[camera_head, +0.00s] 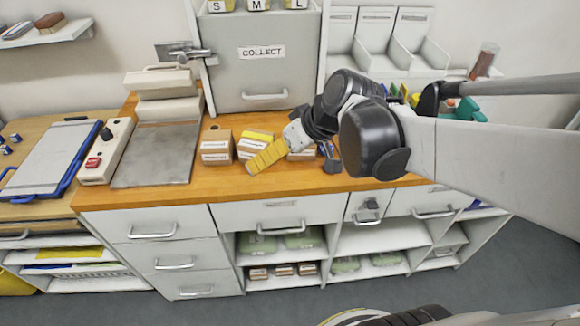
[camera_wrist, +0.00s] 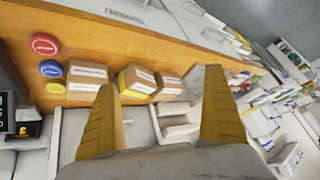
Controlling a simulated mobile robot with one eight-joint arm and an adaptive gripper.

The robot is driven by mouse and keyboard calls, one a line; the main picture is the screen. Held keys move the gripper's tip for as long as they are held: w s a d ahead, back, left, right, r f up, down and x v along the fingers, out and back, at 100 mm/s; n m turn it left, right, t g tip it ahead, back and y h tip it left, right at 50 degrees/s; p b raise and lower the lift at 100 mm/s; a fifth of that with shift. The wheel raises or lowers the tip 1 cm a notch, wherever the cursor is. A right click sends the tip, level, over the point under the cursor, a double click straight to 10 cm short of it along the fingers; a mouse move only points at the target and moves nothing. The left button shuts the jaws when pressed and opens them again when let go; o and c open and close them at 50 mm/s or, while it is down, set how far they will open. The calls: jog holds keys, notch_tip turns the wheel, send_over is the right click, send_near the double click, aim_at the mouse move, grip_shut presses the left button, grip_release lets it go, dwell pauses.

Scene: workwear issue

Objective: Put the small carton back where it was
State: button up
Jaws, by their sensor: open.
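Three small brown cartons with white labels stand in a row on the wooden counter: a left one (camera_head: 216,146), a middle one with a yellow band (camera_head: 256,140), and a right one (camera_head: 301,154) partly hidden by my gripper. I cannot tell which is the task's carton. In the wrist view the row shows as a plain carton (camera_wrist: 87,76), the yellow-banded one (camera_wrist: 137,83) and another plain one (camera_wrist: 168,85).
A grey COLLECT cabinet (camera_head: 250,70) stands behind the cartons. A press-like device (camera_head: 165,95) and a grey plate (camera_head: 158,155) lie to the left. Several more cartons (camera_head: 283,269) sit on a shelf below. Red (camera_wrist: 44,43) and blue (camera_wrist: 51,69) discs show in the wrist view.

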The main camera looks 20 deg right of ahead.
jog(key=s+r+m+t+h, duration=0.1)
jog(key=s+m+h, duration=0.2)
jog(key=s, duration=0.7)
jog(key=shift+s+d+h, duration=0.15)
jog(key=shift+d+h, duration=0.15)
jog(key=shift+h, duration=0.2)
dwell(0.3)
